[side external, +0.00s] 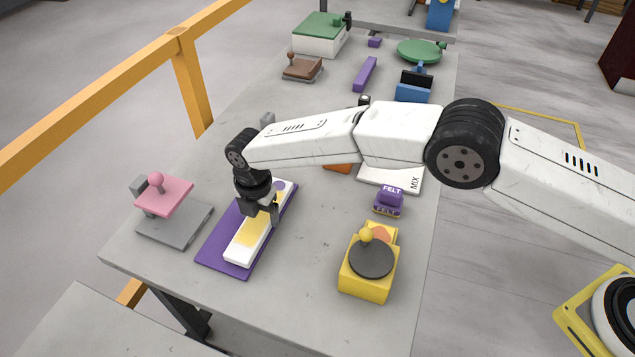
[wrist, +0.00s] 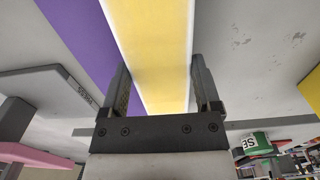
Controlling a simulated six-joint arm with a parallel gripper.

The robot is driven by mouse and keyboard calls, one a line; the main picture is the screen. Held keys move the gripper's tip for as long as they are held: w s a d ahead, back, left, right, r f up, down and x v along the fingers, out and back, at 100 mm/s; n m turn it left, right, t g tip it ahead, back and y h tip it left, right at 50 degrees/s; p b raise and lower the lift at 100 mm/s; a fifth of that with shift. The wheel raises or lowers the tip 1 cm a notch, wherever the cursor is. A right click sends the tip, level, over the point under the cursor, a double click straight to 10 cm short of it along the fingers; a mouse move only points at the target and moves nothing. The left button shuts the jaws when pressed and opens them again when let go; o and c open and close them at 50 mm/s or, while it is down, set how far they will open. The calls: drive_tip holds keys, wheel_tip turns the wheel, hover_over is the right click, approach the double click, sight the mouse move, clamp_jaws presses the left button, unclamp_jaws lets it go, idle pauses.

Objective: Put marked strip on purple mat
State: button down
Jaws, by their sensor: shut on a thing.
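The marked strip (side external: 243,245) is a long white bar with a yellow band on top and a purple dot near its far end. It lies lengthwise over the purple mat (side external: 215,250), roughly parallel to it. I cannot tell whether it touches the mat or is just above it. My gripper (side external: 262,213) points down and is shut on the strip near its middle, one finger on each side. In the wrist view the strip (wrist: 150,35) passes between the fingers of my gripper (wrist: 159,68), with the purple mat (wrist: 78,30) showing on the left.
A grey plate with a pink knobbed block (side external: 163,195) stands left of the mat. A yellow box with a dark round lid (side external: 371,258) and a purple FELT block (side external: 389,201) stand right. A white MIX board (side external: 400,178) lies behind. The slab is bare between mat and yellow box.

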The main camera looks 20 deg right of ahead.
sight(261, 216)
drive_tip(key=shift+f, duration=0.25)
unclamp_jaws()
wheel_tip(261, 216, up, 12)
idle(1.0)
drive_tip(key=shift+r, duration=0.1)
drive_tip(key=shift+d, duration=0.1)
